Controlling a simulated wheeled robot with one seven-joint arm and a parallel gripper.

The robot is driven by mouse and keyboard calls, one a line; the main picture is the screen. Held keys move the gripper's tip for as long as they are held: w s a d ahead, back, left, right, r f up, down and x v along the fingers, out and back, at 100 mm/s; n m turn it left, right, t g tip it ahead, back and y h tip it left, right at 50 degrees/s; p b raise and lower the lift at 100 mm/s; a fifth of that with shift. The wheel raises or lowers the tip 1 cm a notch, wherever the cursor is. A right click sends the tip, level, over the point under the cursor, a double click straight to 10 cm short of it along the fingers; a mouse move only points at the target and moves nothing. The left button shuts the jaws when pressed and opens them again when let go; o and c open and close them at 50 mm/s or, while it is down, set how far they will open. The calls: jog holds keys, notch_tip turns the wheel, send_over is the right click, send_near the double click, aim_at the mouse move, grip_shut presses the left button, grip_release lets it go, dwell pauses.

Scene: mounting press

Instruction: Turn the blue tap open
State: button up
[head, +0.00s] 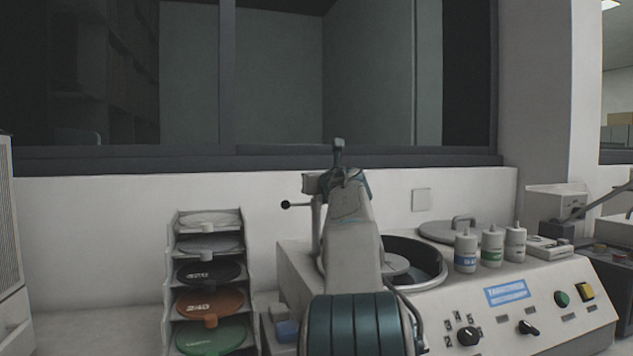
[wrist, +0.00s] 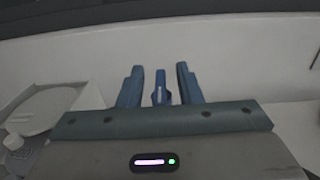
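In the wrist view, my gripper (wrist: 160,68) has its two blue fingers apart. A narrow blue piece, which looks like the handle of the blue tap (wrist: 161,96), stands between them, with a small gap showing on each side. In the head view, my gripper (head: 343,180) is above the polishing machine (head: 447,308), near its upright post, with my arm in front. The tap is mostly hidden there. I cannot tell whether the small upright piece at the top is the tap or a finger.
A rack of coloured discs (head: 210,275) stands left of the machine. A bowl (head: 430,262) is behind my arm, with several white bottles (head: 492,247) and a round lid (head: 449,231) to its right. A black-knobbed lever (head: 286,205) sticks out left. The wall is close behind.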

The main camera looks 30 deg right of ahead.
jog(key=b+v, duration=0.1)
jog(key=v, duration=1.3)
jog(key=shift+b, duration=0.3)
jog(key=shift+d+f, duration=0.1)
jog(key=shift+d, duration=0.05)
